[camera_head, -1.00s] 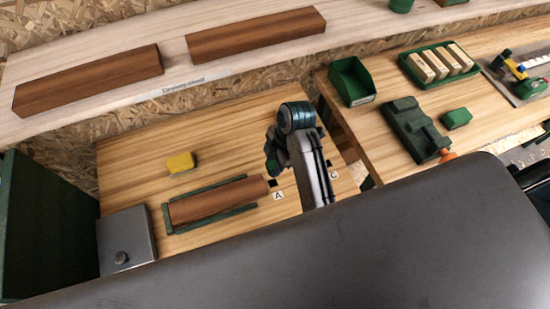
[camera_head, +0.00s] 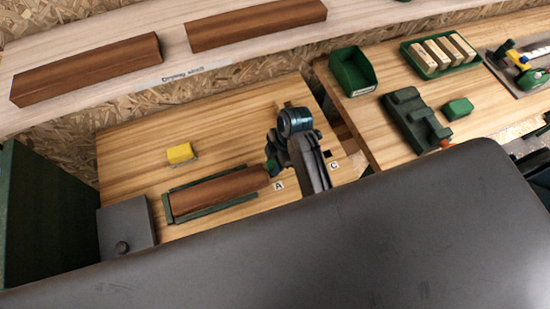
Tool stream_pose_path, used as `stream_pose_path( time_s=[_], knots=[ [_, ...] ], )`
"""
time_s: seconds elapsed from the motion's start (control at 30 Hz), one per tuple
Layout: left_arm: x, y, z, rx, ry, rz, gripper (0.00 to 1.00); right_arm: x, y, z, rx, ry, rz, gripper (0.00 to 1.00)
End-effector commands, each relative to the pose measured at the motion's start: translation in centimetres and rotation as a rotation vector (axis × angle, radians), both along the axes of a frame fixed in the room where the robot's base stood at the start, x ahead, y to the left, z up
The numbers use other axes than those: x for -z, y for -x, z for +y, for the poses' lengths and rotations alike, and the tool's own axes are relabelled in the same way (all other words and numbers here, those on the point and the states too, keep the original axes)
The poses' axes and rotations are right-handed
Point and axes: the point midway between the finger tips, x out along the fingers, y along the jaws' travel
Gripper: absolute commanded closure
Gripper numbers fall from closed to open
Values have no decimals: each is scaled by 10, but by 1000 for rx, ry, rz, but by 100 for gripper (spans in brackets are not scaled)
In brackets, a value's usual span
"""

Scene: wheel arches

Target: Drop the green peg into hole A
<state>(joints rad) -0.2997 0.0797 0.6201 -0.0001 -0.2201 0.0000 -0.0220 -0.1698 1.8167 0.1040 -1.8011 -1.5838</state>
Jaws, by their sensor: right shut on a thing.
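My right gripper (camera_head: 272,165) is over the wooden table, just above and left of the label A (camera_head: 279,185). It is shut on the green peg (camera_head: 271,169), of which only a small green part shows at the fingertips. The gripper and peg hide hole A beside its label, so I cannot tell whether the peg's end is above the hole or in it. My left gripper is not in view.
A brown wooden bar (camera_head: 220,191) lies in a green holder just left of the peg. Hole C (camera_head: 326,154) is right of my arm. A yellow block (camera_head: 180,153) and a grey box (camera_head: 125,230) stand to the left. A green bin (camera_head: 353,72) stands on the right-hand table.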

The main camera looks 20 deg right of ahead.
Motion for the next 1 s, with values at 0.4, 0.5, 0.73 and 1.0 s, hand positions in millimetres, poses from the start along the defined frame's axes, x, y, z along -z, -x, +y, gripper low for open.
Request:
stream_pose_path(
  time_s=[0.4, 0.5, 0.73, 1.0],
  knots=[
    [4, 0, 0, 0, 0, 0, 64, 22, 0, 0, 0, 0, 0, 92],
    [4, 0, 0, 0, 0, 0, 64, 24, 0, 0, 0, 0, 0, 92],
    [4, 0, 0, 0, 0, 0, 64, 25, 0, 0, 0, 0, 0, 92],
    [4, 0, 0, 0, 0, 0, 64, 25, 0, 0, 0, 0, 0, 44]
  ],
)
